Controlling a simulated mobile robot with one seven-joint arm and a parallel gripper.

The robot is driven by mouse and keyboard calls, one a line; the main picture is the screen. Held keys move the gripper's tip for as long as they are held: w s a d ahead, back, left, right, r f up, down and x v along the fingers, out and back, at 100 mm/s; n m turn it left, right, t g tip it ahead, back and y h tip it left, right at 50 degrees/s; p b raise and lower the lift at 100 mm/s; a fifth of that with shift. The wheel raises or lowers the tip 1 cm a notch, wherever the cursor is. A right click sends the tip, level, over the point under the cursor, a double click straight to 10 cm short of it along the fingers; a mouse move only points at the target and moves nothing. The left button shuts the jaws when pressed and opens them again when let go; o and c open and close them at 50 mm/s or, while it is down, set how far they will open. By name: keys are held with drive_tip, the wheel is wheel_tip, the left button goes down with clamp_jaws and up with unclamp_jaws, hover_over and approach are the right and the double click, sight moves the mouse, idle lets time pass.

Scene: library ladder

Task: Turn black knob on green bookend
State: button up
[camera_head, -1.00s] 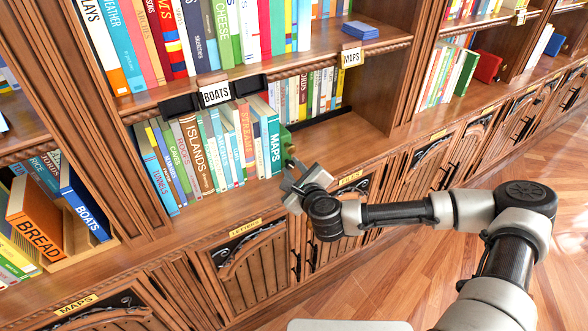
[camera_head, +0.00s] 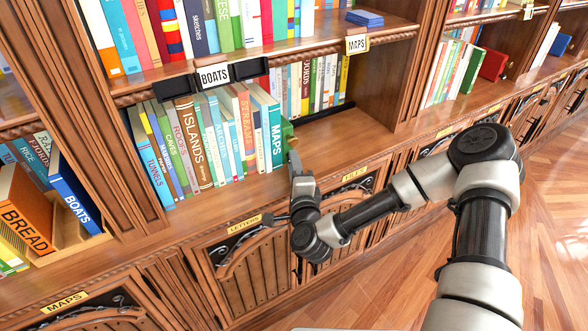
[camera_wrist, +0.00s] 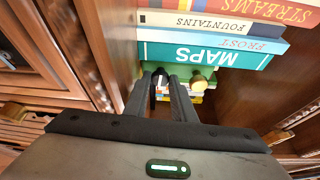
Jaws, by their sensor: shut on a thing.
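The green bookend (camera_head: 287,130) stands on the lower shelf against the right end of the book row, beside the teal MAPS book (camera_head: 276,140). In the wrist view the bookend (camera_wrist: 224,76) shows as a green strip by the MAPS book. The black knob (camera_wrist: 159,75) shows between the fingertips, partly hidden by them. A brass knob (camera_wrist: 201,82) sits to its right, outside the fingers. My gripper (camera_head: 295,160) is at the front of the bookend in the head view. It also shows in the wrist view (camera_wrist: 162,84), shut on the black knob.
The shelf (camera_head: 345,130) right of the bookend is mostly bare. A black rail with a BOATS label (camera_head: 214,74) hangs from the shelf above. A wooden upright (camera_head: 410,65) stands further right. Cabinet doors (camera_head: 262,268) lie below.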

drive_tip(key=shift+n+b, duration=0.3)
drive_tip(key=shift+n, duration=0.2)
drive_tip(key=shift+f, duration=0.1)
drive_tip(key=o, duration=1)
drive_tip(key=shift+d, duration=0.1)
drive_tip(key=shift+f, duration=0.1)
